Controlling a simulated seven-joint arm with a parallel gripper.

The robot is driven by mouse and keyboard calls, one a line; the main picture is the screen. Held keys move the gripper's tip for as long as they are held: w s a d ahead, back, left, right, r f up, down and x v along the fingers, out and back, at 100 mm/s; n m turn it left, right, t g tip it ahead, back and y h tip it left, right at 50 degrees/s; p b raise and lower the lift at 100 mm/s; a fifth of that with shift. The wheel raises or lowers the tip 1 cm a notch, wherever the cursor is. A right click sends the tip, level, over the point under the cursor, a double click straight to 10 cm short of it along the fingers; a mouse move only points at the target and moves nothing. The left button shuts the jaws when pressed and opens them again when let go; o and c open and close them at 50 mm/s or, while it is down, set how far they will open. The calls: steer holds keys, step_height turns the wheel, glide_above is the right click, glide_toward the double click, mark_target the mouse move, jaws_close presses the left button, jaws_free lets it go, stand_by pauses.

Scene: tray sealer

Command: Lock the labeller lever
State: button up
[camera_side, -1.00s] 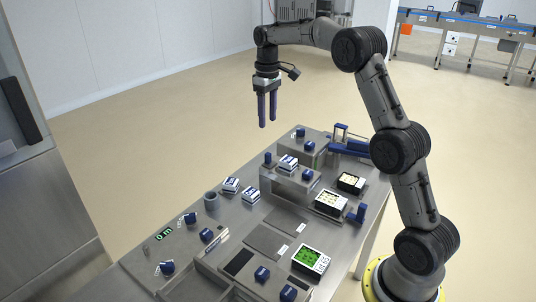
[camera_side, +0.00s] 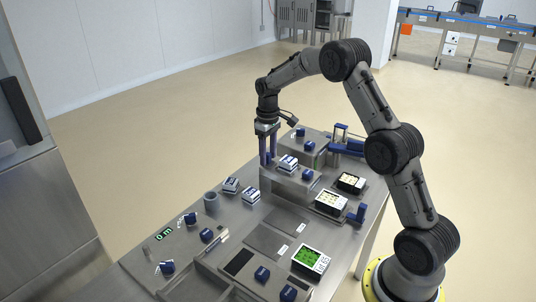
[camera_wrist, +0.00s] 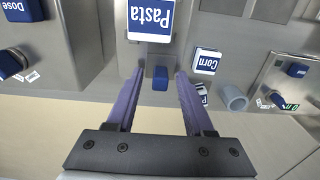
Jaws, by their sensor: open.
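A small upright blue handle (camera_wrist: 160,78), which looks like the labeller lever, stands at the side of a grey box (camera_wrist: 127,62) in the wrist view. No label on it can be read. My gripper (camera_wrist: 161,85) is open and points down, with its two blue-purple fingers on either side of the handle and a gap on each side. In the side view my gripper (camera_side: 268,163) is low at the box's left end. The handle is mostly hidden behind the fingers there.
A Pasta label stack (camera_wrist: 150,18) sits on the box, close to the fingers. A Corn stack (camera_wrist: 206,61) and a grey cup (camera_wrist: 233,97) stand nearby. A Dose block (camera_wrist: 22,10) and blue knob (camera_wrist: 12,62) are at left. Open floor lies beyond the table edge.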

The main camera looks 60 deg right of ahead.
steer(key=shift+c, duration=0.3)
jaws_close()
steer(key=shift+d, duration=0.1)
stand_by(1.1)
